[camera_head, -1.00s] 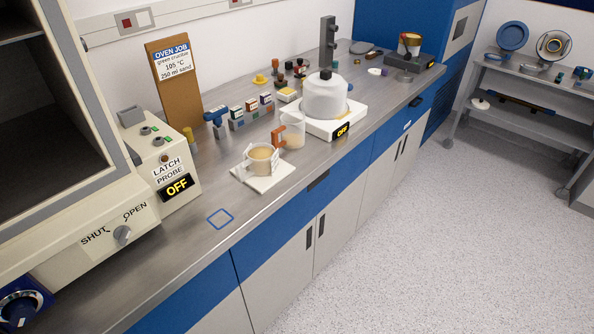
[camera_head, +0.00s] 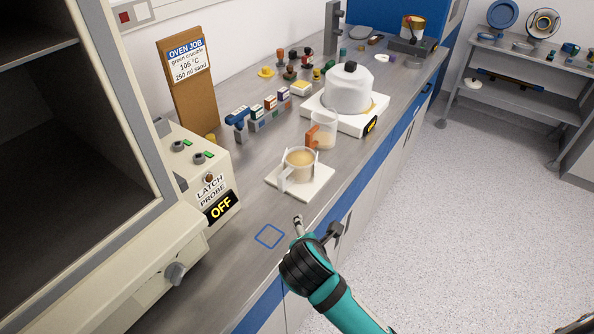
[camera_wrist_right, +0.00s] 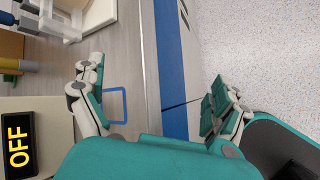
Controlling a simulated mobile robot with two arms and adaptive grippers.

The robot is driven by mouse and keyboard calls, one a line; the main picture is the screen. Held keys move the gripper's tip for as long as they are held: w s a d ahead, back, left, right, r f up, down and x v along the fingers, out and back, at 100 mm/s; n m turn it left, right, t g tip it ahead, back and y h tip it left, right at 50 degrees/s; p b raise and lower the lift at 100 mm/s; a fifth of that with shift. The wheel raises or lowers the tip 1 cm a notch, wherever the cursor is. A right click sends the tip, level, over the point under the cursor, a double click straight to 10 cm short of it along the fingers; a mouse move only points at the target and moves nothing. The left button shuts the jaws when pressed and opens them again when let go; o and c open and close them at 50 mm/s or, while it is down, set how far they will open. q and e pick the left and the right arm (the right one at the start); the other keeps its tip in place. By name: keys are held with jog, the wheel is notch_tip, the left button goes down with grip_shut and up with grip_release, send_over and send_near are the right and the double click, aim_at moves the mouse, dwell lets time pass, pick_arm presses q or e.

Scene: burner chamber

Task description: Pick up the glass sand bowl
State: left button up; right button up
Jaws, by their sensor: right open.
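The glass sand bowl (camera_head: 300,158), clear with tan sand inside, stands on a white square tile (camera_head: 318,186) on the bench in the head view. White pieces rise at its sides. My right gripper (camera_head: 316,226) is open and empty, nearer the bench's front edge than the tile and apart from the bowl. In the right wrist view the open fingers of the right gripper (camera_wrist_right: 156,72) spread over the bench edge. The white tile (camera_wrist_right: 72,32) is partly cut off at the top there, and the bowl is hardly visible. My left gripper is not in view.
A glass beaker with an orange band (camera_head: 322,130) stands just behind the bowl. A white balance (camera_head: 345,120) holds a domed vessel (camera_head: 349,88). A control box (camera_head: 195,175) reading OFF stands left. A blue square outline (camera_head: 269,236) marks clear bench in front.

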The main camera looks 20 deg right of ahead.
jog(key=w+a+r+n+t+h, duration=0.3)
jog(key=w+r+n+t, duration=0.1)
jog(key=w+r+n, duration=0.6)
jog(key=p, duration=0.2)
send_near(303, 153)
jog(key=shift+s+a+r, duration=0.1)
jog(key=shift+s+r, duration=0.1)
jog(key=shift+s, duration=0.25)
jog(key=shift+x, duration=0.85)
jog(key=x, duration=0.4)
jog(key=shift+w+a+f, duration=0.15)
jog(key=shift+a+f, duration=0.05)
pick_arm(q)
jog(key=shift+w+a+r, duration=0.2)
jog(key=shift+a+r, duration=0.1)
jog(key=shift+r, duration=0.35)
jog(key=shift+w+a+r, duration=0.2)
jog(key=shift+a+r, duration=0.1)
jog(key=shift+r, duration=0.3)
pick_arm(e)
jog(key=shift+c, duration=0.3)
jog(key=c, duration=1.5)
jog(key=shift+r, duration=0.1)
